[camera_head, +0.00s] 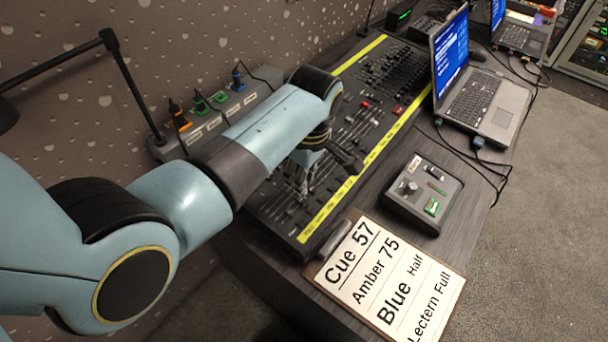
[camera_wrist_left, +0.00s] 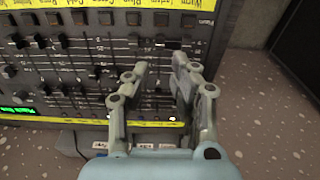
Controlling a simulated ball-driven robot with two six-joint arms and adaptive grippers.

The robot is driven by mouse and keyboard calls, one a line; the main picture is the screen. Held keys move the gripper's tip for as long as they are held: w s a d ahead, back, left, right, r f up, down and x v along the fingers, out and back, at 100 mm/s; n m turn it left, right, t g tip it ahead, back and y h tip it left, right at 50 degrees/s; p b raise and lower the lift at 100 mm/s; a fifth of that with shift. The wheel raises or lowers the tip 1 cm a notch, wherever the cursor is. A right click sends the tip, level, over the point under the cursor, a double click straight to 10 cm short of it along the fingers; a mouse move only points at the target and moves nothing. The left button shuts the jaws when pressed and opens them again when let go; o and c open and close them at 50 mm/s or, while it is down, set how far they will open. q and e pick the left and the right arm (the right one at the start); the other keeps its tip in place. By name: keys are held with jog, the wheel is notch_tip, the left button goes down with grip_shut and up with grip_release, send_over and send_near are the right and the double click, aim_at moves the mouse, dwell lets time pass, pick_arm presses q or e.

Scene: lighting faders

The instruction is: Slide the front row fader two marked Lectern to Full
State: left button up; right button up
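The lighting desk (camera_head: 285,222) lies along the table with rows of dark faders and yellow label strips. In the left wrist view its labels are upside down along the yellow strip (camera_wrist_left: 60,4) at the top; one reads Lectern (camera_wrist_left: 161,4). A dark fader cap (camera_wrist_left: 161,19) sits just below that label. My left gripper (camera_head: 303,194) is over the near-left end of the desk. In the left wrist view my left gripper (camera_wrist_left: 158,66) has its fingers apart, with nothing visibly held between them. I cannot tell their height above the faders. My right gripper is not in view.
A cue card (camera_head: 385,285) on a clipboard reads Cue 57, Amber 75, Blue Half, Lectern Full. A small control box (camera_head: 424,194) and a laptop (camera_head: 480,100) stand right of the desk. A socket strip (camera_head: 215,118) with coloured plugs runs behind it.

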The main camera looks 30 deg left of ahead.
aim_at(301, 199)
pick_arm(q)
jog(key=f+b, duration=0.1)
jog(key=f, duration=0.1)
jog(key=f+b, duration=0.4)
jog(key=shift+a+f, duration=0.15)
jog(key=shift+a, duration=0.1)
jog(key=shift+a+f+b, duration=0.1)
jog(key=shift+f+b, duration=0.35)
jog(key=shift+f, duration=0.3)
grip_shut()
jog(key=shift+w+a+r+p, duration=0.15)
jog(key=shift+a+p, duration=0.1)
jog(key=shift+a, duration=0.75)
jog(key=shift+w+a+r+p, duration=0.15)
jog(key=shift+a+p, duration=0.15)
jog(key=shift+a, duration=0.65)
jog(key=shift+w+a+p, duration=0.15)
jog(key=shift+a+p, duration=0.1)
jog(key=shift+a, duration=0.75)
grip_release()
